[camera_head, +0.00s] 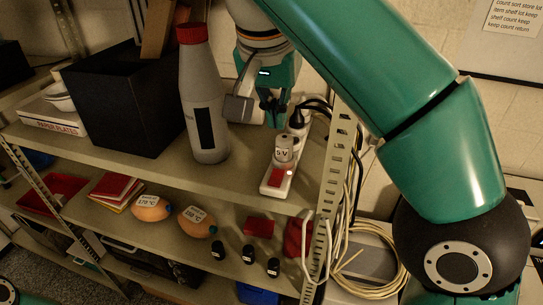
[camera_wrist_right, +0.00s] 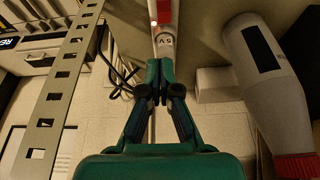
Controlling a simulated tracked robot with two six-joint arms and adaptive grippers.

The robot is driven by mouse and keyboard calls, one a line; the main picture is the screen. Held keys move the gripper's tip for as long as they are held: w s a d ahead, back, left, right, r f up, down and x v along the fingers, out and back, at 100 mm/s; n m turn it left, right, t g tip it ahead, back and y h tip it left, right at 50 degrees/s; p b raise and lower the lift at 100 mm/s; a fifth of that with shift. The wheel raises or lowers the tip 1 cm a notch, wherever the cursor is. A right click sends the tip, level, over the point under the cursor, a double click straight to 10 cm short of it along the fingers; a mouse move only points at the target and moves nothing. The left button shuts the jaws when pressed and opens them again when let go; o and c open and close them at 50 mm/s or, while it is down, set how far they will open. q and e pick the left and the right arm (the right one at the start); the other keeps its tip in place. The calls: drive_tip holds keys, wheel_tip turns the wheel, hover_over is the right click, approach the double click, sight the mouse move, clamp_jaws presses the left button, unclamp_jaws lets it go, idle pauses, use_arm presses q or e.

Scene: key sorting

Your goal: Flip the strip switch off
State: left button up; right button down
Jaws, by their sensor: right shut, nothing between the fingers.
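The white power strip (camera_head: 266,190) lies on the top shelf near its right end. Its red switch (camera_head: 275,178) is at the near end, with a small bright spot beside it. A grey plug adapter marked 5V (camera_head: 283,153) stands in the strip behind the switch, and a black plug (camera_head: 297,118) sits farther back. My right gripper (camera_head: 274,122) is shut and empty, above the shelf behind the adapter. In the right wrist view, its fingertips (camera_wrist_right: 160,66) point at the adapter (camera_wrist_right: 165,44), with the strip (camera_wrist_right: 176,14) beyond. Whether they touch is unclear. The switch's tilt is too small to read.
A grey bottle with a red cap (camera_head: 205,110) stands left of the gripper, and a black box (camera_head: 120,100) is farther left. A perforated shelf post (camera_head: 335,150) and black cables (camera_head: 318,104) are close on the right. Lower shelves hold several small items.

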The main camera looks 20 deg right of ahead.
drive_tip(key=shift+w+a+f, duration=0.1)
drive_tip(key=shift+a, duration=0.3)
drive_tip(key=b, duration=0.4)
approach(278, 172)
drive_tip(key=x, duration=0.5)
drive_tip(key=shift+w+d+f, duration=0.2)
drive_tip(key=shift+f, duration=0.1)
drive_tip(key=shift+w+f, duration=0.1)
drive_tip(key=shift+f, duration=0.6)
